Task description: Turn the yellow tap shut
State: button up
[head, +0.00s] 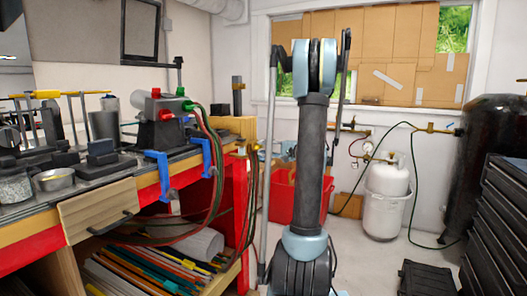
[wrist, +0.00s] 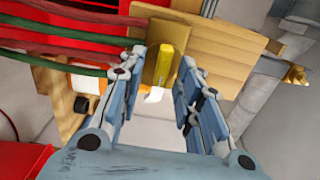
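In the wrist view, a yellow tap handle (wrist: 183,75) sits on a tan, brass-coloured block (wrist: 160,58), between the fingers of my gripper (wrist: 164,62). The gripper is open, with one blue-grey jointed finger on each side. The right finger looks closer to the handle than the left; I cannot tell whether it touches. In the head view my arm stands upright in the middle and my gripper cannot be made out. Small yellow parts show at the bench's right end there, but I cannot tell whether they are this tap.
Red and green hoses (wrist: 60,50) run close to the left finger. In the head view, a workbench (head: 110,240) with blue clamps (head: 160,172) is on the left. A white gas cylinder (head: 387,200) and black drawers (head: 495,225) are on the right. Floor shows between.

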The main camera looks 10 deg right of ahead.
jog(key=v, duration=1.1)
jog(key=shift+d, duration=0.25)
jog(key=shift+a, duration=0.1)
jog(key=s+a+f+n+g+h, duration=0.2)
jog(key=s+a+f+g+h, duration=0.15)
jog(key=s+a, duration=0.45)
jog(key=s+a+f+n+g+h, duration=0.1)
jog(key=s+a+f+g+h, duration=0.2)
jog(key=s+a, duration=0.5)
jog(key=s+d+f+n+g+h, duration=0.1)
jog(key=s+d+f+n+h, duration=0.1)
jog(key=s+f+h, duration=0.2)
jog(key=s+d+f+n+g+h, duration=0.1)
jog(key=s+d+f+n+h, duration=0.1)
jog(key=s+f, duration=0.8)
jog(key=s+d+h, duration=0.1)
jog(key=s+h, duration=0.1)
jog(key=s, duration=0.5)
jog(key=shift+s+n, duration=0.15)
jog(key=shift+n, duration=0.15)
jog(key=shift+d, duration=0.1)
